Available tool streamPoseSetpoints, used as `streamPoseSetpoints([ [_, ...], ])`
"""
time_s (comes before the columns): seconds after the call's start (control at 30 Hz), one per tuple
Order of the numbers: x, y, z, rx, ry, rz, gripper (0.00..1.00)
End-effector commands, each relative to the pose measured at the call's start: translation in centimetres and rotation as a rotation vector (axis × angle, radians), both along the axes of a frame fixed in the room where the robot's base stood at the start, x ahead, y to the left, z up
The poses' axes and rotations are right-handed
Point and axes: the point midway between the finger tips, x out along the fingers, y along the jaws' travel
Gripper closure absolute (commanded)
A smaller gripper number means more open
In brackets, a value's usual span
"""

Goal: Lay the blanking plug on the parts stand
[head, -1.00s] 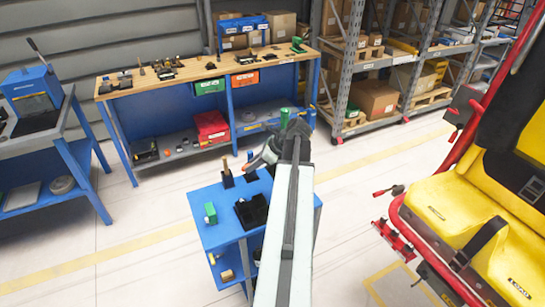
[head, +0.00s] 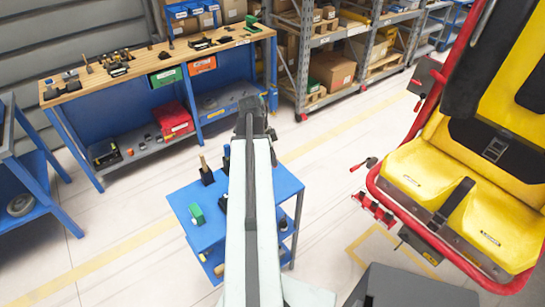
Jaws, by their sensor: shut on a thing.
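The parts stand (head: 225,232) is a low blue table with a lower shelf, just below the middle of the head view. My arm crosses over it and hides part of its top. My gripper (head: 256,112) is beyond the stand's far edge in the picture, raised above the floor. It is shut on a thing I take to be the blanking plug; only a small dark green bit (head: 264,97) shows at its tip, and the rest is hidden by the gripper.
On the stand are a green block (head: 197,214) at the left and a dark holder with a wooden-handled tool (head: 206,173) at the back. A blue workbench (head: 90,135) stands behind, shelving (head: 300,60) at the back, a yellow seat (head: 440,180) at the right. Floor between is clear.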

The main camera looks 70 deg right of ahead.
Motion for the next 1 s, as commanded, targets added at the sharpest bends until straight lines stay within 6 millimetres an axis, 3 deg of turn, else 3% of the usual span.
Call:
streamPoseSetpoints([
  [0.7,-0.1,0.0,-8.2,0.000,-0.001,-0.002,1.00],
  [1.0,-0.1,0.0,-9.2,0.000,-0.001,-0.002,1.00],
])
